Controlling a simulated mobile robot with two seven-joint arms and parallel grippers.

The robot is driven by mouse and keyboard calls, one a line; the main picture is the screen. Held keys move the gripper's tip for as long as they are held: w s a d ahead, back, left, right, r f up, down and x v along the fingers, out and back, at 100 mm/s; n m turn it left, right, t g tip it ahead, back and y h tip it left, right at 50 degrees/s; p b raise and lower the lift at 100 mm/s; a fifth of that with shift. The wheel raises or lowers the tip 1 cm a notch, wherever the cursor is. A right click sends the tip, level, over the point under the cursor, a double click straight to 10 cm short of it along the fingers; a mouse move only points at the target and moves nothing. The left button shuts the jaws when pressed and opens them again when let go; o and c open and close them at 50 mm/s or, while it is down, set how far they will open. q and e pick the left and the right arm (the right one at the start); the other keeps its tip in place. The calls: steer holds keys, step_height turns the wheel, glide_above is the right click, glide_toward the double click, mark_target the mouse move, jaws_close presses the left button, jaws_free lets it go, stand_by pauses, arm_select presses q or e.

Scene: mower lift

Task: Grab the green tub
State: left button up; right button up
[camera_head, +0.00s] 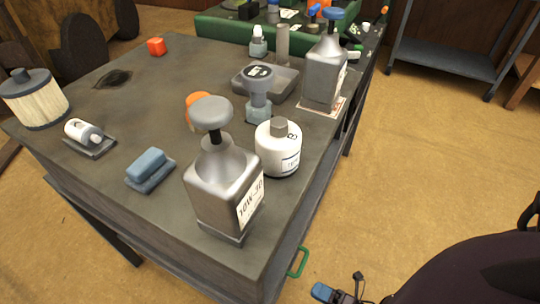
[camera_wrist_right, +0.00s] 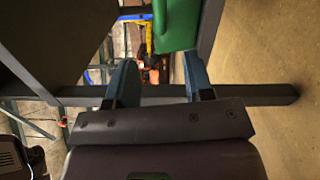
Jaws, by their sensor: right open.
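A green tub (camera_wrist_right: 177,24) shows in the right wrist view at the top, just beyond the finger on the right. Only part of its smooth side is visible there. In the head view a green handle-like loop (camera_head: 298,263) sticks out below the table's right edge; the table hides whatever it belongs to. My right gripper (camera_wrist_right: 160,78) is open with nothing between its blue fingers, and apart from the tub. In the head view the right gripper (camera_head: 340,296) is low at the bottom edge, right of the green loop. My left gripper is not in view.
The dark table (camera_head: 120,205) carries a grey oil can (camera_head: 225,190), a white bottle (camera_head: 278,148), a blue block (camera_head: 148,165) and other items. In the wrist view a grey bar (camera_wrist_right: 265,94) crosses beyond the fingers. Open floor (camera_head: 440,150) lies right of the table.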

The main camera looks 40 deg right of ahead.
mark_target(293, 275)
steer(key=shift+b+x, duration=0.65)
steer(key=shift+x, duration=3.7)
steer(key=shift+d+f, duration=0.1)
steer(key=shift+d, duration=0.05)
jaws_close()
